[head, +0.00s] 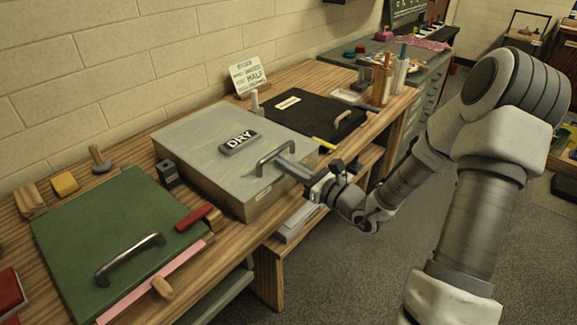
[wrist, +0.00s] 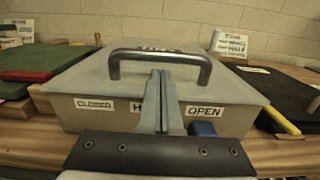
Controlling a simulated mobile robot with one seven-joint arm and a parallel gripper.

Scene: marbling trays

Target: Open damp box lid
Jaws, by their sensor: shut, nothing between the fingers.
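The grey box (head: 245,205) stands on the wooden bench, its flat lid (head: 205,140) down on it. A block marked DRY (head: 239,141) sits on the lid. A metal bar handle (head: 275,155) rises near the lid's front edge; it also shows in the wrist view (wrist: 160,56). My gripper (head: 283,162) is shut and empty, its fingers reaching over the lid's front edge to the handle. In the wrist view the fingertips (wrist: 160,73) appear just under the bar; I cannot tell if they touch. Front labels read CLOSED (wrist: 94,104) and OPEN (wrist: 204,110), with a blue tab (wrist: 203,130) below OPEN.
A green board (head: 110,235) with a handle lies left, and a black one (head: 300,118) lies right. A yellow bar (head: 323,145) lies right of the box. Floor in front is clear.

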